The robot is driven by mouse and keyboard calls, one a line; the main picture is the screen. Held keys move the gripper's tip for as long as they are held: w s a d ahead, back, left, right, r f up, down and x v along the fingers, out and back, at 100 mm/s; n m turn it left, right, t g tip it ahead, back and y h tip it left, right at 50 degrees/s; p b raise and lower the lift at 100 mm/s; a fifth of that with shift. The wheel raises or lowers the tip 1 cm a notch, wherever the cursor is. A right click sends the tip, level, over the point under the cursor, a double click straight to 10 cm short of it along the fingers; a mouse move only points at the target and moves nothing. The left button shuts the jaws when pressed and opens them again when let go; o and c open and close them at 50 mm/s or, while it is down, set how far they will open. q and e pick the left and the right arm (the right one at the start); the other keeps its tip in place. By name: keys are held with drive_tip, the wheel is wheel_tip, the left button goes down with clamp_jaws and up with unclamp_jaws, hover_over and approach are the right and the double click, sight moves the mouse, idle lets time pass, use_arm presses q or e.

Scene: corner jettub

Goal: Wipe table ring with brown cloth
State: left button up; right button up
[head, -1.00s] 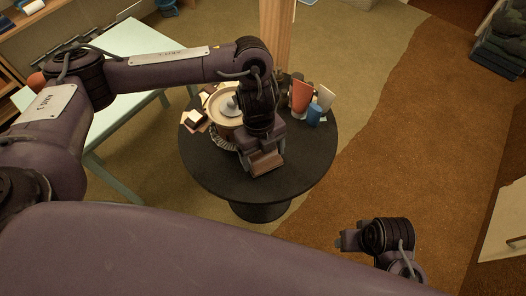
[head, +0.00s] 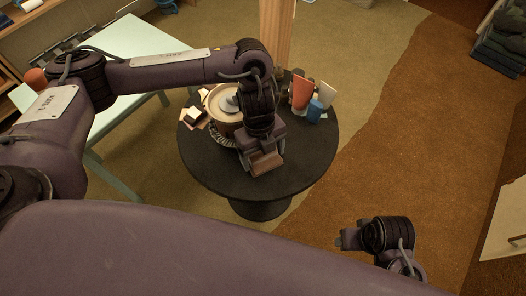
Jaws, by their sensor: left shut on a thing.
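The round dark table (head: 305,165) stands in the middle of the head view. My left gripper (head: 262,160) is over the table, pointing down, shut on a brown cloth (head: 267,164). The cloth is a small folded-looking piece at or just above the tabletop; contact is hard to tell. No ring mark shows on the bare table; the gripper and cloth may hide it. My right gripper (head: 350,238) is low at the right, away from the table, and its jaws are too unclear to judge.
A round tan bowl-like object (head: 222,108) and several small cards or blocks (head: 193,117) stand at the table's back left. An orange item (head: 301,92) and a blue cup (head: 315,111) stand at the back right. The table's front and right are clear. A wooden post (head: 276,35) rises behind.

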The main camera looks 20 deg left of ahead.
use_arm(q)
drive_tip(key=shift+w+a+r, duration=0.1)
drive_tip(key=shift+w+a, duration=0.15)
drive_tip(key=shift+a, duration=0.4)
drive_tip(key=shift+w+a, duration=0.25)
drive_tip(key=shift+a, duration=0.4)
drive_tip(key=shift+w+a+r, duration=0.1)
drive_tip(key=shift+w+a, duration=0.15)
drive_tip(key=shift+a, duration=0.35)
drive_tip(key=c, duration=0.3)
drive_tip(key=shift+r+p, duration=0.2)
drive_tip(key=shift+p, duration=0.4)
drive_tip(key=shift+s+d+r+p, duration=0.1)
drive_tip(key=shift+s+d+p, duration=0.1)
drive_tip(key=shift+d+p, duration=0.35)
drive_tip(key=shift+s+d, duration=0.25)
drive_tip(key=shift+d, duration=0.4)
drive_tip(key=shift+s+d+p, duration=0.15)
drive_tip(key=shift+d+p, duration=0.1)
drive_tip(key=shift+p, duration=0.1)
drive_tip(key=shift+s+d+f, duration=0.1)
drive_tip(key=shift+d+f, duration=0.1)
drive_tip(key=shift+d, duration=0.15)
